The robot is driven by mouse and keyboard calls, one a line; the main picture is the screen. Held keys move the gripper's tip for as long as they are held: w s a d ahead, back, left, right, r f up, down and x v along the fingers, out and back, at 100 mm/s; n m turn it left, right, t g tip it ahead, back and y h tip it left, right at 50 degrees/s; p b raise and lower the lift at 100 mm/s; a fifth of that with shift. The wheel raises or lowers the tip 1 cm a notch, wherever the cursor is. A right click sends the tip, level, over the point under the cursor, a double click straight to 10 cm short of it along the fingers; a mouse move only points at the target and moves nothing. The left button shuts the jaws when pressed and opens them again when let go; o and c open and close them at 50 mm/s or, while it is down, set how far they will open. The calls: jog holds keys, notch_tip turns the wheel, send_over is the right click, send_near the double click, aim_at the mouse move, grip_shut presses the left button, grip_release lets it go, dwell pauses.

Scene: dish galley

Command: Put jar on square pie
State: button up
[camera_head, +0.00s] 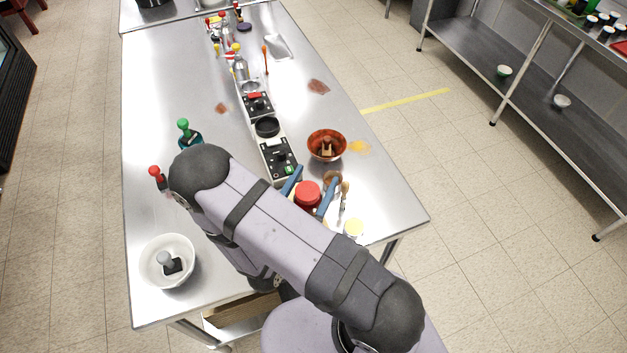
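A jar with a red lid (308,194) is near the table's front right. My gripper (318,174) has its two blue fingers on either side of this lid. I cannot tell whether the fingers press on the jar. My arm hides the jar's lower part and what is under it. I cannot surely pick out a square pie. A flat reddish-brown patch (318,87) lies farther back on the right, and a smaller one (221,108) lies left of the middle row. A pale yellow-topped round thing (353,227) is near the front right edge.
A brown bowl (314,146) with something in it stands behind my gripper, beside a yellow patch (360,148). A white bowl (151,264) stands front left. Red-topped (155,173) and green-topped (184,126) bottles stand left. Black equipment (276,157) runs along the middle. The left strip is mostly free.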

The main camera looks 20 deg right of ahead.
aim_at(301, 203)
jog(key=shift+r, duration=0.1)
jog(key=shift+r, duration=0.15)
jog(key=shift+s+a+f, duration=0.2)
jog(key=shift+s+a, duration=0.15)
jog(key=shift+a, duration=0.1)
jog(key=b+v, duration=0.2)
jog(key=v, duration=0.1)
jog(key=shift+s+a, duration=0.1)
jog(key=shift+a, duration=0.1)
jog(key=r, duration=0.5)
jog(key=shift+s+b, duration=0.25)
jog(key=shift+b, duration=0.05)
jog(key=shift+r, duration=1.1)
